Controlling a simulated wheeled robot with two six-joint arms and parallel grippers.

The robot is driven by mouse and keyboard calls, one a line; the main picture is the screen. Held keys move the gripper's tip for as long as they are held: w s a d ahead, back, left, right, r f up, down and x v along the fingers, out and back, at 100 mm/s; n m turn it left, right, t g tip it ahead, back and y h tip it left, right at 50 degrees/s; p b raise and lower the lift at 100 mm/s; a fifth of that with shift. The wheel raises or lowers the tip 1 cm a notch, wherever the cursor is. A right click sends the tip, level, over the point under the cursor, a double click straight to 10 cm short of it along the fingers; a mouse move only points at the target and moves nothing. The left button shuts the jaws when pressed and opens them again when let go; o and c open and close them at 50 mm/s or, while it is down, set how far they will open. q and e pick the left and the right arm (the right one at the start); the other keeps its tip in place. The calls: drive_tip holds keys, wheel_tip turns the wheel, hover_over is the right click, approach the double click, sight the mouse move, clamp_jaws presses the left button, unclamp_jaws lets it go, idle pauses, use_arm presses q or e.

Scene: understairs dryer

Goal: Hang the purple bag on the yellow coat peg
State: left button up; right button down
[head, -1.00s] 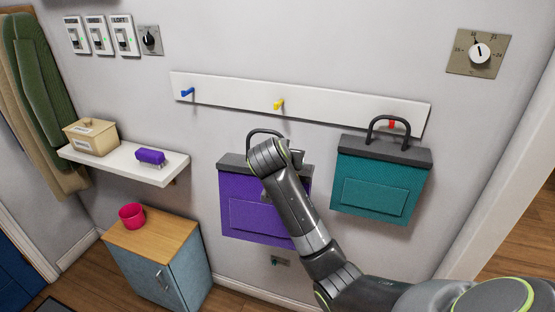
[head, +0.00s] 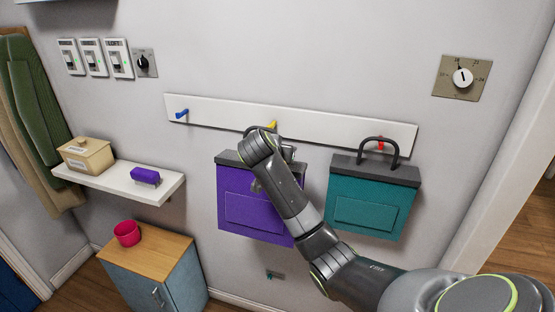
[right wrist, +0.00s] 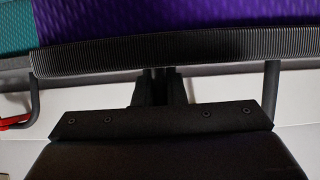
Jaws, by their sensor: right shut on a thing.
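The purple bag (head: 235,190) with a dark top band is up against or close to the wall, below the white peg rail. My right gripper (right wrist: 158,88) is shut on its top part; the wrist hides the exact grip in the head view. The bag's dark handle (head: 250,129) shows partly behind my wrist, at about the height of the yellow peg (head: 272,125). The peg's lower part is hidden, and I cannot tell whether the handle touches it. In the right wrist view the bag (right wrist: 200,20) fills the top. My left gripper is not in view.
A teal bag (head: 370,208) hangs at the red peg (head: 380,142), close on the right. The blue peg (head: 181,113) on the left is bare. A shelf (head: 110,184) with a tan box (head: 85,156) and purple brush (head: 145,176) stands left, above a cabinet (head: 150,262) with a pink mug (head: 127,233).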

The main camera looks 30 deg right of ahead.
drive_tip(key=w+d+f+b, duration=0.1)
drive_tip(key=w+d+b, duration=0.2)
drive_tip(key=w+d, duration=0.2)
drive_tip(key=shift+d+f, duration=0.2)
drive_tip(key=shift+d, duration=0.15)
idle(0.7)
idle(0.6)
